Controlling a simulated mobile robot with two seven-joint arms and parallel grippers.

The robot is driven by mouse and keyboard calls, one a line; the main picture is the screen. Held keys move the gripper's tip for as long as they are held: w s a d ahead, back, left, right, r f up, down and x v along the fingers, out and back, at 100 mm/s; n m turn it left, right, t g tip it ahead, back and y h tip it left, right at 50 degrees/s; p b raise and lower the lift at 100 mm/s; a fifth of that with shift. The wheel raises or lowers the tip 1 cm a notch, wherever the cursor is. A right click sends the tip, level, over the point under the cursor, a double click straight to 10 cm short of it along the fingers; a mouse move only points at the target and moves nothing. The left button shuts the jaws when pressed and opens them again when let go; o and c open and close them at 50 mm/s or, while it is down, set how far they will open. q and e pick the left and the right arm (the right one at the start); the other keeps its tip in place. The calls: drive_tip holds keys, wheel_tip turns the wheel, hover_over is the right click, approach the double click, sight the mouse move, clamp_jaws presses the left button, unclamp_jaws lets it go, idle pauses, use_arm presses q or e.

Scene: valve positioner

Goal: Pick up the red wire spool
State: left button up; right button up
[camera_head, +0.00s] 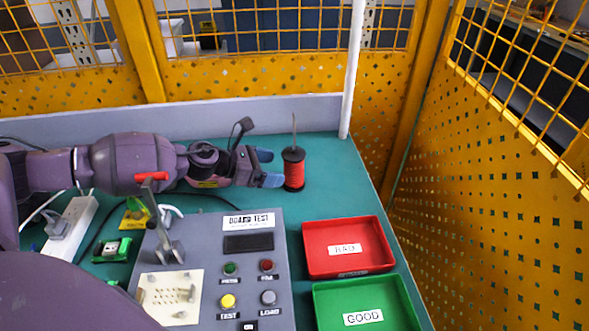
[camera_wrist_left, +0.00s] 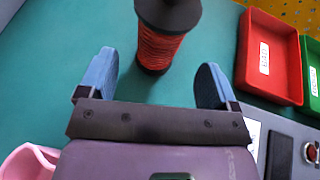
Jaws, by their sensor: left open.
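The red wire spool (camera_head: 294,171) stands upright on the teal table, with black end flanges and a thin rod rising from its top. In the left wrist view the spool (camera_wrist_left: 160,48) is just ahead of and roughly between the blue fingertips. My left gripper (camera_head: 268,168) comes in from the left, low over the table, beside the spool. It also shows in the left wrist view (camera_wrist_left: 155,82), open and empty, with a finger to each side. I cannot tell whether a finger touches the spool. My right gripper is not in view.
A grey test panel (camera_head: 248,275) with buttons and a red-handled lever stands in front of my left arm. A red BAD tray (camera_head: 347,270) and a green GOOD tray (camera_head: 366,318) sit at the right. Yellow mesh fencing (camera_head: 480,190) encloses the table. A white pole (camera_head: 352,70) rises behind the spool.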

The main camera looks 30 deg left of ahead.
sight(290, 168)
use_arm(q)
drive_tip(key=shift+x, duration=2.05)
drive_tip(key=shift+w+d+f+b, duration=0.15)
drive_tip(key=shift+w+d+b, duration=0.2)
drive_tip(key=shift+w, duration=0.15)
drive_tip(key=shift+c, duration=0.3)
drive_tip(key=shift+c, duration=1.1)
drive_tip(key=c, duration=0.9)
